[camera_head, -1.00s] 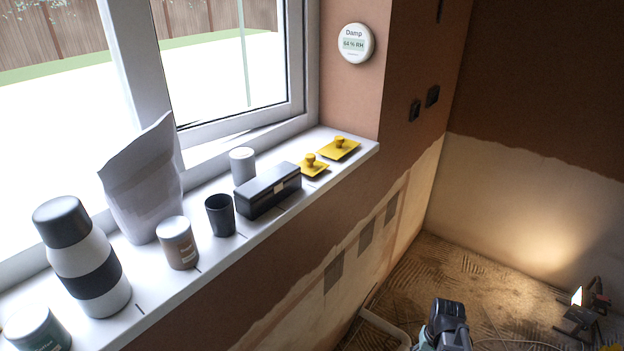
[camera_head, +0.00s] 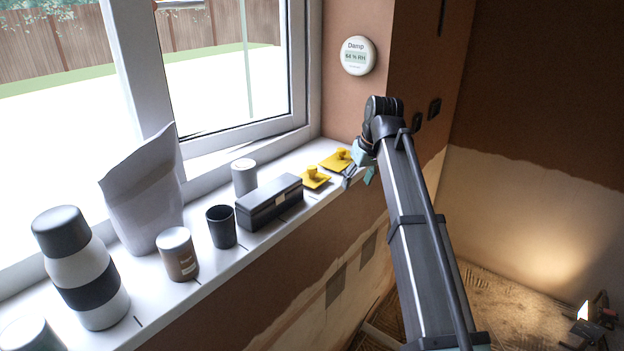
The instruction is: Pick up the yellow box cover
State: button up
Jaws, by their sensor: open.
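Two flat yellow covers with round knobs lie on the white windowsill. The nearer, smaller yellow cover (camera_head: 320,182) is beside the black box; the farther, larger yellow cover (camera_head: 331,165) is near the sill's right end. I cannot tell which one is the box cover. My gripper (camera_head: 357,179) is open and empty at the sill's front edge, just right of both covers. It appears apart from them, though its exact gap is hard to tell. My wrist is close to the farther cover's right side.
On the sill to the left stand a long black box (camera_head: 268,205), a grey-white canister (camera_head: 243,177), a black cup (camera_head: 222,228), a brown-labelled jar (camera_head: 178,255), a pale bag (camera_head: 145,200) and a banded flask (camera_head: 85,270). A damp meter (camera_head: 358,56) hangs on the wall behind.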

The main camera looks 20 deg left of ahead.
jog(key=s+a+r+n, duration=0.15)
jog(key=a+r, duration=0.25)
jog(key=r, duration=0.5)
jog(key=s+a+r+n, duration=0.15)
jog(key=a+r, duration=0.25)
jog(key=r, duration=0.4)
jog(key=p, duration=0.3)
send_near(312, 167)
jog(key=shift+m+y, duration=0.3)
jog(key=shift+y, duration=0.1)
jog(key=x, duration=0.5)
jog(key=shift+w+d, duration=0.1)
jog(key=shift+d, duration=0.1)
jog(key=shift+p+x, duration=1.2)
jog(key=shift+x, duration=1.45)
jog(key=shift+d, duration=0.1)
grip_shut()
